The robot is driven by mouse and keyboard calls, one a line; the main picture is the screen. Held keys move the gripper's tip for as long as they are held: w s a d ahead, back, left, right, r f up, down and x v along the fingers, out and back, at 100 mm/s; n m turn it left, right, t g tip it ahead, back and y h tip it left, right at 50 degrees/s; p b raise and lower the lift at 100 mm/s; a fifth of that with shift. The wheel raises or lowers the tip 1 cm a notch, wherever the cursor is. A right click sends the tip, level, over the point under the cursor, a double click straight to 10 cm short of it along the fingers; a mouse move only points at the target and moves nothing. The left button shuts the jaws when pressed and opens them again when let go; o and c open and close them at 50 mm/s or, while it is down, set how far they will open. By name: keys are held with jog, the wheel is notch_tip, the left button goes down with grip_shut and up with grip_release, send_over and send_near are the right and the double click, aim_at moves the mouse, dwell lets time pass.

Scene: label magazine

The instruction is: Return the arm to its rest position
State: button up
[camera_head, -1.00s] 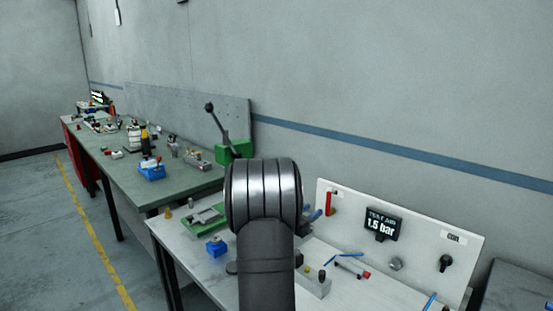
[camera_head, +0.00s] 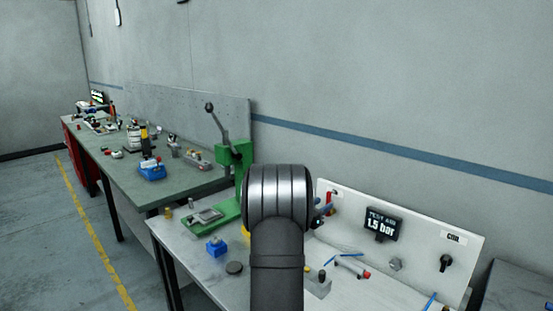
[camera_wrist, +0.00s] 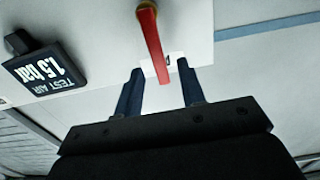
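My gripper (camera_wrist: 160,82) shows in the wrist view with its two dark blue fingers apart and nothing between them. A red lever (camera_wrist: 150,38) on the white panel (camera_wrist: 100,25) shows beyond the fingertips; whether it is close to them is hard to tell. In the head view my arm hides most of my gripper. A small part of it shows just right of the arm, near the red lever (camera_head: 329,196) on the panel's left side.
The display (camera_head: 382,224) reads "TEST AIR 1.5 bar". A green lever press (camera_head: 236,156), a blue block (camera_head: 216,247) and a dark round disc (camera_head: 234,267) stand on the light bench (camera_head: 195,262). A green bench (camera_head: 130,182) with several parts runs along the wall.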

aim_at(328, 201)
jog(key=x, duration=0.4)
jog(key=shift+w+d, duration=0.15)
jog(key=shift+d, duration=0.2)
jog(key=shift+s+d+m, duration=0.15)
jog(key=shift+s+m, duration=0.05)
jog(key=shift+m, duration=0.45)
jog(key=shift+s+d+m, duration=0.15)
jog(key=shift+s+m, duration=0.05)
jog(key=shift+m, duration=0.45)
jog(key=shift+o, duration=0.3)
